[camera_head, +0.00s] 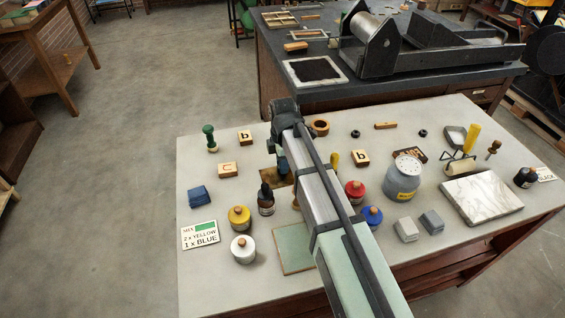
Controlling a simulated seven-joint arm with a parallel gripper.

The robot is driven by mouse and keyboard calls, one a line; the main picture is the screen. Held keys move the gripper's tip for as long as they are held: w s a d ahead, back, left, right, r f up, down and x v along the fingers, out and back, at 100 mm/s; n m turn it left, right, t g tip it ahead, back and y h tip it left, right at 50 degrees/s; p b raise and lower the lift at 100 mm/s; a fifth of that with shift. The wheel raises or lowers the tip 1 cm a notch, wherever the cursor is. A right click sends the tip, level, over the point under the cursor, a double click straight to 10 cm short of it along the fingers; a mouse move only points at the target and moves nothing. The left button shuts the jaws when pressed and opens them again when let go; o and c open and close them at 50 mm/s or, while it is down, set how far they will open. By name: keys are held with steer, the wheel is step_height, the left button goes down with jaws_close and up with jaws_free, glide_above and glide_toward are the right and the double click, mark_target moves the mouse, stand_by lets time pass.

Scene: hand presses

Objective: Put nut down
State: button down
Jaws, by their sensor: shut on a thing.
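My gripper (272,147) is at the far end of my arm, over the left-middle part of the pale table (330,112). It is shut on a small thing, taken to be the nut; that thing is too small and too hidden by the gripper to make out. A brown plate (275,180) lies just below and in front of the gripper. Two small black nut-like rings lie apart on the table to the right, one black ring (355,133) near the middle and another black ring (423,133) farther right.
A wooden block marked b (245,138), a blank-backed wooden block (228,170) and a green-handled tool (209,138) stand left of the gripper. A dark dropper bottle (266,199) and several paint jars, including a yellow jar (239,218), stand nearer.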

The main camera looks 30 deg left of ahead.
steer(key=shift+f, duration=0.15)
steer(key=c, duration=0.9)
jaws_free()
steer(key=shift+o, duration=0.2)
step_height(320, 180, up, 12)
steer(key=shift+o, duration=0.4)
